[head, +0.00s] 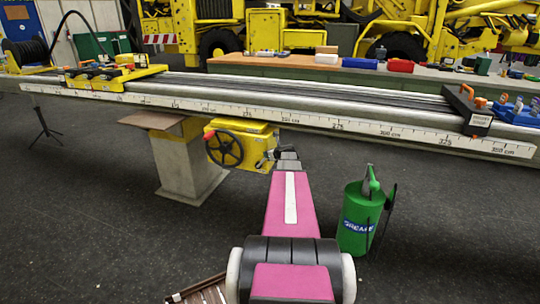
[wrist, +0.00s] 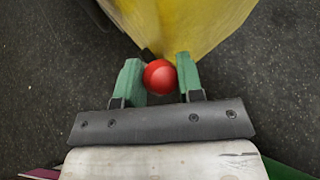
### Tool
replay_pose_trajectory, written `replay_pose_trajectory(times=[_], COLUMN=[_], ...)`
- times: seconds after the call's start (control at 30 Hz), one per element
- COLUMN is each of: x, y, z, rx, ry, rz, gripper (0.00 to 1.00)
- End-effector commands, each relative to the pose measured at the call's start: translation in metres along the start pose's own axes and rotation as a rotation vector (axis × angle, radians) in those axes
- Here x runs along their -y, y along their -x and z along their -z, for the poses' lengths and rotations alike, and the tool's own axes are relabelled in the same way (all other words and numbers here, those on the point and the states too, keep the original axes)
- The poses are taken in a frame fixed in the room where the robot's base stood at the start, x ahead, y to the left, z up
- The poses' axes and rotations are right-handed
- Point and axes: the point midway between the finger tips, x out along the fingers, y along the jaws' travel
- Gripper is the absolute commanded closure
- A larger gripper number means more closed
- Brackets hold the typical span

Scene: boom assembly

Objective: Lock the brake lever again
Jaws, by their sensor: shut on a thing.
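The brake lever's red ball knob (wrist: 160,78) sits between the two green fingers of my gripper (wrist: 158,68) in the wrist view. The fingers are shut on it, one at each side. A short dark piece, perhaps the lever's shaft, shows just beyond the knob. The yellow brake housing (wrist: 195,25) fills the top of that view. In the head view the yellow housing (head: 258,133) hangs under the rail, with a black handwheel (head: 224,148) on its front. My arm reaches its right side, and the lever is hidden there by my wrist.
A long grey rail with a measuring scale (head: 300,119) runs above the housing. A concrete pedestal (head: 187,168) stands left of it. A green grease can (head: 358,218) stands on the floor right of my arm. A brown slatted object (head: 205,292) lies at the bottom.

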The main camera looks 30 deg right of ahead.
Motion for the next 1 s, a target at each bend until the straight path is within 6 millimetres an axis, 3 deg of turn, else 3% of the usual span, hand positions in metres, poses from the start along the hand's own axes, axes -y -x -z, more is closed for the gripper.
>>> replay_pose_trajectory(times=[0.03, 0.1, 0.57, 0.77, 1.0], x=[0.001, 0.001, 0.0, -0.001, -0.002], y=[0.0, 0.0, 0.008, 0.035, 0.081], z=[0.001, 0.001, 0.0, 0.0, 0.0], rx=[-0.002, -0.001, 0.0, 0.0, 0.0], ry=[0.004, 0.003, 0.001, 0.0, 0.002], rz=[0.003, 0.002, 0.001, 0.001, 0.002], gripper=[0.62, 0.4, 0.4, 0.4, 0.4])
